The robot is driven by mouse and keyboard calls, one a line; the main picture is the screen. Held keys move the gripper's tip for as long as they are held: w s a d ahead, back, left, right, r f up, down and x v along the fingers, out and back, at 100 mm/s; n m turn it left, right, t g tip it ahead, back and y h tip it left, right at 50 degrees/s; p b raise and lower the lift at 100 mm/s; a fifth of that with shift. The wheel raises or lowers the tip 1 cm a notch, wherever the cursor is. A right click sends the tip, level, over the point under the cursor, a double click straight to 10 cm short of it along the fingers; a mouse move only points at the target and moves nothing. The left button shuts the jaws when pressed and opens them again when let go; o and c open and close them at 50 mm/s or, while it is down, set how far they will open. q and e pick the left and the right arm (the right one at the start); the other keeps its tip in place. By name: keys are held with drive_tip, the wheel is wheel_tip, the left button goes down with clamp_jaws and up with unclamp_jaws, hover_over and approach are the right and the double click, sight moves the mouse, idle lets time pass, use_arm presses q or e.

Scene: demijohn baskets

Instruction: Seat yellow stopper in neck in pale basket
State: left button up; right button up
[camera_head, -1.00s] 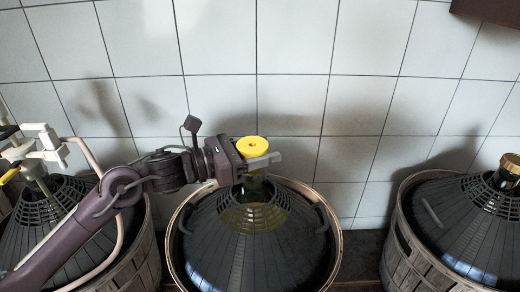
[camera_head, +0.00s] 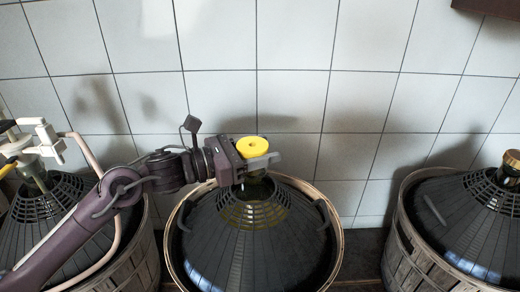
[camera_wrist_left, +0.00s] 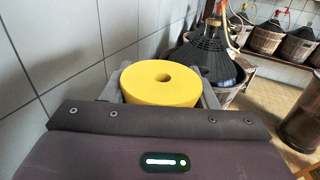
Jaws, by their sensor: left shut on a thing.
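The yellow stopper (camera_head: 252,148) is a thick round disc with a small hole in its top. My left gripper (camera_head: 258,162) is shut on its sides, and the stopper looks about level. It also shows in the left wrist view (camera_wrist_left: 160,82) between the two grey fingers. It is directly above the green glass neck (camera_head: 256,188) of the middle demijohn, which stands in a basket with a pale rim (camera_head: 337,232). The fingers hide the stopper's underside, so I cannot tell whether it is in the neck or just above it. My right gripper is not in view.
A demijohn in a slatted basket (camera_head: 404,245) stands at the right, with a gold-coloured cap (camera_head: 511,159). Another demijohn (camera_head: 40,205) at the left has a white fitting (camera_head: 45,140) and a hose. A tiled wall (camera_head: 300,100) stands close behind.

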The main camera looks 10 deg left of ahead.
use_arm(q)
drive_tip(key=o, duration=1.1)
drive_tip(key=shift+c, duration=0.2)
drive_tip(key=shift+s+a+f, duration=0.1)
drive_tip(key=shift+s+a, duration=0.05)
drive_tip(key=shift+a, duration=0.2)
drive_tip(key=b+v, duration=0.3)
drive_tip(key=v, duration=0.3)
drive_tip(key=shift+s, duration=0.1)
drive_tip(key=shift+s+a, duration=0.3)
drive_tip(key=shift+a, duration=0.05)
